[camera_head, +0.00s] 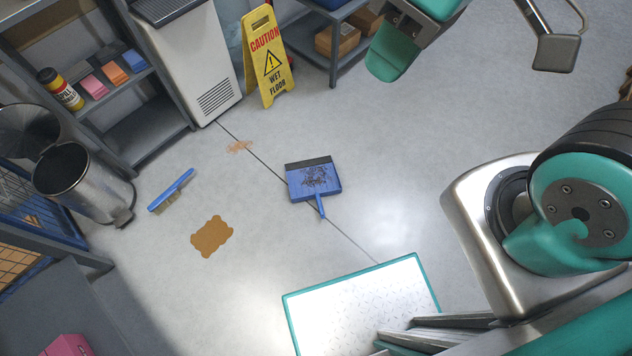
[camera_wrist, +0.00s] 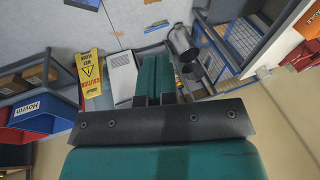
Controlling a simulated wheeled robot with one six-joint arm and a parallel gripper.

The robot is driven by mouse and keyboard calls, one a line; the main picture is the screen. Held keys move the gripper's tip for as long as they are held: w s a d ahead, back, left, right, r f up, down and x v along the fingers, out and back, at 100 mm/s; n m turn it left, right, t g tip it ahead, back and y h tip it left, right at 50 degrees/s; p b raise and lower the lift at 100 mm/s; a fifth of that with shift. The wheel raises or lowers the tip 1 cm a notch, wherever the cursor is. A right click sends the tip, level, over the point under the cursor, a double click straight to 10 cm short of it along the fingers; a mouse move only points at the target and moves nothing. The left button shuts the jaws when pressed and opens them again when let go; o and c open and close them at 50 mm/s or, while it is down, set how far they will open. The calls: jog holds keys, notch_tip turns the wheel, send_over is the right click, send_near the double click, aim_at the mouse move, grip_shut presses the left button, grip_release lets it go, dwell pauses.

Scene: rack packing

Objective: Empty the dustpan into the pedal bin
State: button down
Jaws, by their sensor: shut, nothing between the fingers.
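The blue dustpan (camera_head: 305,189) lies on the floor in the head view with dark debris in it, its handle toward the bottom. The steel pedal bin (camera_head: 103,194) stands at the left with its round lid (camera_head: 28,130) raised and its dark opening showing. It also shows in the wrist view, the bin (camera_wrist: 181,40) at upper right of centre. My gripper (camera_wrist: 155,62) is shut and empty in the wrist view, its teal fingers together. In the head view a teal part of my arm's end shows at the top, well above the floor and apart from the dustpan.
A blue brush (camera_head: 172,190) and a brown spill (camera_head: 212,237) lie on the floor between dustpan and bin. A yellow caution sign (camera_head: 265,58) stands behind, beside a white cabinet (camera_head: 195,65). Shelving (camera_head: 150,128) is behind the bin. Floor around the dustpan is clear.

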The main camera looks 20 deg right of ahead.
dwell(0.3)
